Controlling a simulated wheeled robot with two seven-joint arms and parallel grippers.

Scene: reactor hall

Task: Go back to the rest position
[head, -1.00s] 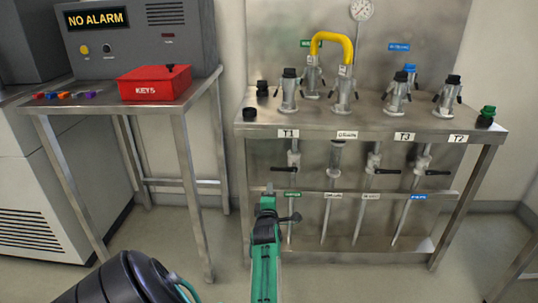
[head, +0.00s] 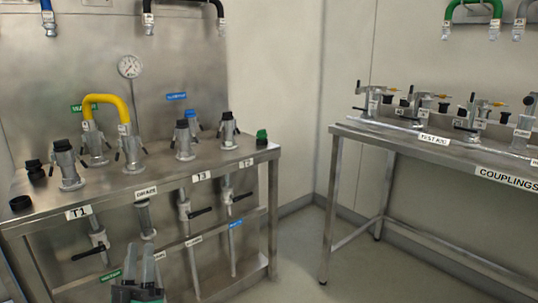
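My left gripper (head: 143,262) shows at the bottom left of the head view, low in front of the steel coupling bench (head: 160,185). Its two grey fingers point up and lie close together. Whether a gap is left between them is hard to tell. I see nothing held in it. My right gripper is out of view.
On the bench are several grey couplings, a yellow hose (head: 104,100) bridging two of them, and a black cap (head: 21,203). Valves with black levers hang below. A gauge (head: 130,67) is on the back panel. A second table (head: 345,132) with couplings stands right. Floor between is clear.

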